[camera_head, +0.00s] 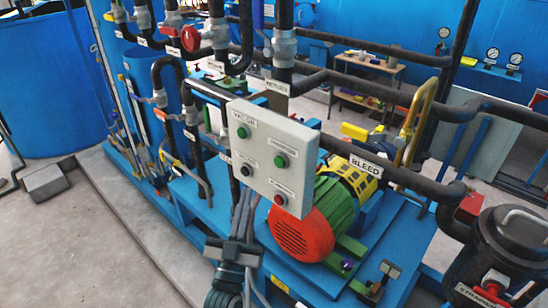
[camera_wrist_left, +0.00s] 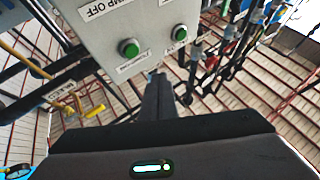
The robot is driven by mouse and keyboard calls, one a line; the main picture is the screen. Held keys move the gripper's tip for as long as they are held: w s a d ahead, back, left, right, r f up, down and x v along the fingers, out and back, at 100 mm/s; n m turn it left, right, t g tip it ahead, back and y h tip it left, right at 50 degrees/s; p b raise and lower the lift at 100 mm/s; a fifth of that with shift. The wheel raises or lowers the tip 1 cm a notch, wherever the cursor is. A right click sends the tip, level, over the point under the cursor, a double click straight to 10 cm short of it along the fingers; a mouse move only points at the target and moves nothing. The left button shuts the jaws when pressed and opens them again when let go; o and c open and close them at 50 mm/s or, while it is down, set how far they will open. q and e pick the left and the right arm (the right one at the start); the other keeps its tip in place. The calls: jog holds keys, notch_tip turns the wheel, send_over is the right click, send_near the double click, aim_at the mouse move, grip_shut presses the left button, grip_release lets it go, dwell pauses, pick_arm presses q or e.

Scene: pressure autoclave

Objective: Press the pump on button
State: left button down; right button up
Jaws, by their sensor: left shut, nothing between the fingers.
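A pale grey control box (camera_head: 268,150) stands in the middle of the head view with several push buttons. It has a green button at upper left (camera_head: 243,132), a green one at right (camera_head: 281,161), a black one at lower left (camera_head: 246,171) and a red one at lower right (camera_head: 281,199). The small labels are hard to read there. My left gripper (camera_head: 241,212) is below the box, pointing up. In the left wrist view its shut, empty fingers (camera_wrist_left: 157,85) are just below the box edge (camera_wrist_left: 92,45). Two green buttons (camera_wrist_left: 129,47) (camera_wrist_left: 180,33) show beyond, with a label partly reading "OFF".
A red and green motor (camera_head: 305,235) sits behind and right of the box on a blue skid. Dark pipes (camera_head: 395,165) run above and behind. A black vessel (camera_head: 513,240) stands at the right. Bare floor (camera_head: 65,245) lies at left.

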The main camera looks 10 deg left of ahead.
aim_at(279, 162)
pick_arm(q)
jog(key=shift+s+a+r+t, duration=0.1)
jog(key=shift+a+r+t, duration=0.05)
jog(key=shift+r, duration=0.45)
jog(key=shift+s+a+r+t, duration=0.1)
jog(key=shift+r+t, duration=0.05)
jog(key=shift+r, duration=0.4)
jog(key=shift+w, duration=0.1)
jog(key=w+d+b, duration=0.2)
jog(key=w+d, duration=0.2)
jog(key=w, duration=0.3)
jog(key=shift+w+d+b, duration=0.15)
jog(key=shift+d+b, duration=0.15)
jog(key=shift+d, duration=0.1)
jog(key=shift+w+d, duration=0.1)
dwell(1.5)
jog(key=shift+w+d, duration=0.15)
jog(key=shift+w, duration=0.1)
